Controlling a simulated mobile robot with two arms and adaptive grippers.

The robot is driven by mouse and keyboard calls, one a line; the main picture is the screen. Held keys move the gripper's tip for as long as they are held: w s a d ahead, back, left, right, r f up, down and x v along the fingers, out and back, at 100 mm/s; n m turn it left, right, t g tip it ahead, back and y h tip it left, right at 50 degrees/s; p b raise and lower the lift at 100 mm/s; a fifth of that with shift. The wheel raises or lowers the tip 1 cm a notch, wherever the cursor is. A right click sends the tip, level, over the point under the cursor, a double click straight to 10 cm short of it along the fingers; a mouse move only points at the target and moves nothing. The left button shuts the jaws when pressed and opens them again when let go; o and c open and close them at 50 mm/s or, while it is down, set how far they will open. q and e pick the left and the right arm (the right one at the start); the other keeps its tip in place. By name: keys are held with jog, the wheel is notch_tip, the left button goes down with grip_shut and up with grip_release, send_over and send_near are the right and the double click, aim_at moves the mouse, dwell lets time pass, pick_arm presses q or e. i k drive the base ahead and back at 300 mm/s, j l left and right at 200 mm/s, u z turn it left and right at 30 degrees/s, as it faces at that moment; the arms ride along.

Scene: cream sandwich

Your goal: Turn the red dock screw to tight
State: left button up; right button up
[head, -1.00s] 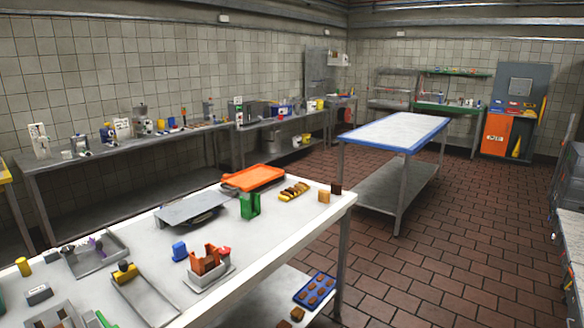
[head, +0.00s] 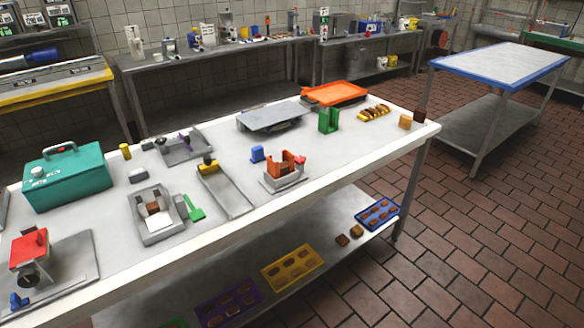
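A small bright red knob (head: 300,160) sits on the right side of an orange-brown dock-like holder (head: 281,166) on the white worktable (head: 330,155). It looks like the red dock screw, but it is too small to tell whether it is tight or loose. The holder stands upright on a grey base (head: 287,185) near the table's front edge. Neither of my grippers is in view.
Left of the holder are a grey tray (head: 231,195), a bin with a green scoop (head: 195,208), a teal box (head: 68,180) and a red-topped device (head: 29,250). A green block (head: 328,121) and an orange tray (head: 335,94) stand behind.

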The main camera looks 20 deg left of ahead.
aim_at(299, 159)
jog(key=i+j+z, duration=0.3)
jog(key=j+z, duration=0.25)
jog(key=j, duration=0.15)
jog(key=i+j+z, duration=0.1)
jog(key=j+z, duration=0.2)
jog(key=i+j+z, duration=0.1)
jog(key=j+z, duration=0.15)
jog(key=j, duration=0.25)
